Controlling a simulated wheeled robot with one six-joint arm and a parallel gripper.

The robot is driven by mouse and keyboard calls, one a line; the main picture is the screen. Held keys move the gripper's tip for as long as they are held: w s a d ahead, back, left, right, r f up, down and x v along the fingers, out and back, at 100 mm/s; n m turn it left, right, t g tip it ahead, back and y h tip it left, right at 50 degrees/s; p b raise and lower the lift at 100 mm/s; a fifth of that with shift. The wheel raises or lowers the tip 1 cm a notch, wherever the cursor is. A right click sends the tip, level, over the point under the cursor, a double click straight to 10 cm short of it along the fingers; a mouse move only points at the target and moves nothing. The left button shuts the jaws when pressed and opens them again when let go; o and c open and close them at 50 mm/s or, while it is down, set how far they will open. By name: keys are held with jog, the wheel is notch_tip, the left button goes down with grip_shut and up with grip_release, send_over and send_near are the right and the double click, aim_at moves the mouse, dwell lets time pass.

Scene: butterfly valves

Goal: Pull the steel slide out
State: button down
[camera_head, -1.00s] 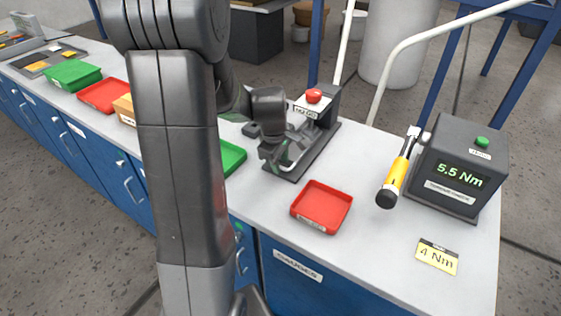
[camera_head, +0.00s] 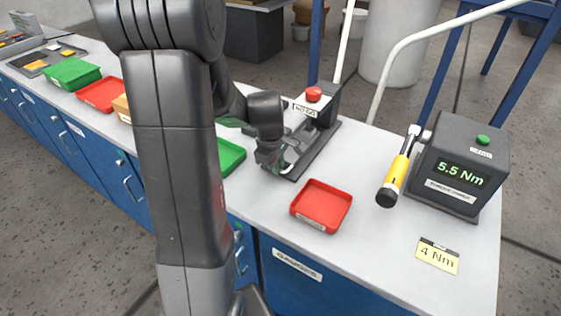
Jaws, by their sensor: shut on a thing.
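The fixture (camera_head: 318,150) is a dark base with an upright block and a red button at its back end, standing on the bench. The steel slide (camera_head: 292,150) is at the front part of this base; only a bright curved bit of it shows beside my gripper. My gripper (camera_head: 285,166) is low over the front end of the base, shut on the steel slide. My wrist and fingers hide most of the slide, so how far out it sits cannot be told.
A red tray (camera_head: 322,206) lies in front of the fixture, and a green tray (camera_head: 231,157) lies to its left. A torque tester (camera_head: 458,168) reading 5.5 Nm and a yellow-handled driver (camera_head: 396,178) stand at the right. My arm covers the bench's left middle.

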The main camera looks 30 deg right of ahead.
jog(key=s+a, duration=0.1)
jog(key=a, duration=0.2)
jog(key=s+a+b, duration=0.1)
jog(key=s+a, duration=0.2)
jog(key=a, duration=0.2)
jog(key=shift+s+a+b, duration=0.2)
jog(key=shift+a+b, duration=0.1)
jog(key=c, duration=1.5)
grip_release()
jog(key=r, duration=0.4)
jog(key=a+r, duration=0.1)
jog(key=r, duration=0.4)
jog(key=s+a+r+p, duration=0.1)
jog(key=r, duration=0.3)
jog(key=shift+s+a+r, duration=0.1)
jog(key=shift+a+r, duration=0.1)
jog(key=shift+r, duration=0.1)
jog(key=d+f, duration=0.1)
jog(key=f, duration=0.8)
jog(key=w+d+f+b, duration=0.1)
jog(key=f, duration=0.3)
jog(key=shift+w+d+f, duration=0.1)
jog(key=shift+d+f, duration=0.2)
